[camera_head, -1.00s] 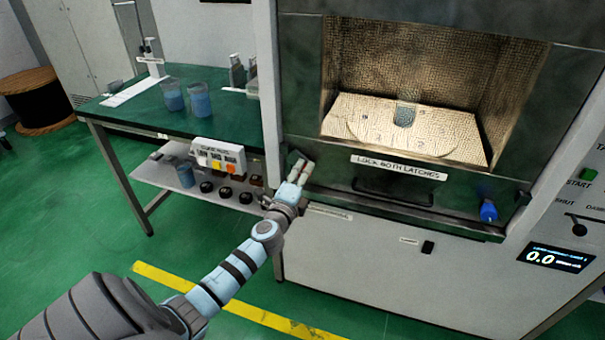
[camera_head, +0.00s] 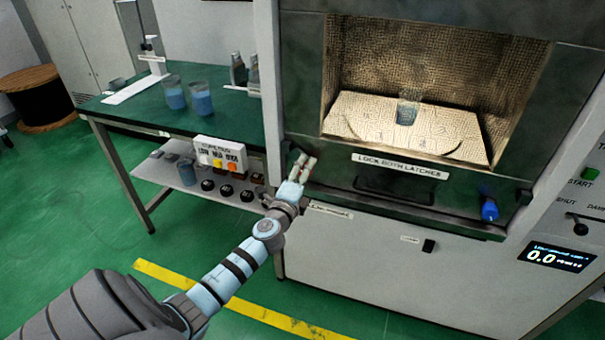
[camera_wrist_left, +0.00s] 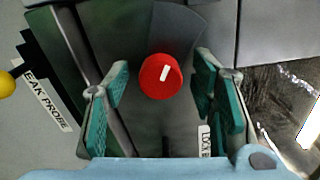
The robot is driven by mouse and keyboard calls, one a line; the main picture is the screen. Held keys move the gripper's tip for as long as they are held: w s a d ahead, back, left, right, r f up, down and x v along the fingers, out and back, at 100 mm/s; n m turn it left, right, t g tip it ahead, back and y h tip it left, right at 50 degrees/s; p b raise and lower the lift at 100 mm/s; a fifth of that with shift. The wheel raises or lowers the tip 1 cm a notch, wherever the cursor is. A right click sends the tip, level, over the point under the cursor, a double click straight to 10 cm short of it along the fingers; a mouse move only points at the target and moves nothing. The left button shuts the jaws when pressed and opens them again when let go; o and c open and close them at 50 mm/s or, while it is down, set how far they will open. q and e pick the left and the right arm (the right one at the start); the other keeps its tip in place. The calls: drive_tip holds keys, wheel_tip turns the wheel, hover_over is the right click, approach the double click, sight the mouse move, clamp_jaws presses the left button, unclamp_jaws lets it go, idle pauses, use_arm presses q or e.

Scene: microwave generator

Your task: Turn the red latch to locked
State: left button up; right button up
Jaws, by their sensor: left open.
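The red latch (camera_wrist_left: 160,76) is a round red knob with a short white mark, seen in the left wrist view on the dark front frame. Its mark is tilted, with the top leaning a little to the right. My left gripper (camera_head: 306,162) is open at the left side of the oven opening. In the left wrist view its two green-padded fingers stand on either side of the knob, with gaps showing. In the head view the gripper hides the red latch. My right gripper is not in view.
A blue latch (camera_head: 489,210) is at the right of the front frame. A label (camera_head: 400,166) reads "LOCK BOTH LATCHES". A beaker (camera_head: 408,107) stands inside the open chamber. A green bench (camera_head: 130,112) with beakers is on the left. A yellow-ended probe (camera_wrist_left: 8,84) shows at the wrist view's left edge.

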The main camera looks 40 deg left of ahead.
use_arm(q)
drive_tip(key=v, duration=1.2)
drive_tip(key=s+a+f+n+g+h+p, duration=0.1)
drive_tip(key=s+f+n+g, duration=0.25)
drive_tip(key=f, duration=0.85)
drive_tip(key=s+a+f+n+g+h, duration=0.1)
drive_tip(key=s+f+n+g, duration=0.25)
drive_tip(key=f, duration=0.75)
drive_tip(key=s+d+f+n+g+h+p, duration=0.1)
drive_tip(key=s+d+f+n+g+p, duration=0.25)
drive_tip(key=s+f, duration=0.95)
drive_tip(key=s+d+f+n+g+h, duration=0.1)
drive_tip(key=s+d+f+n+g, duration=0.1)
drive_tip(key=s+d, duration=0.3)
drive_tip(key=s+d+f+n+g+h, duration=0.1)
drive_tip(key=s+d+f+n+g, duration=0.2)
drive_tip(key=s, duration=1)
drive_tip(key=shift+d+f+p, duration=0.2)
drive_tip(key=shift+d+p, duration=0.2)
drive_tip(key=shift+d, duration=0.55)
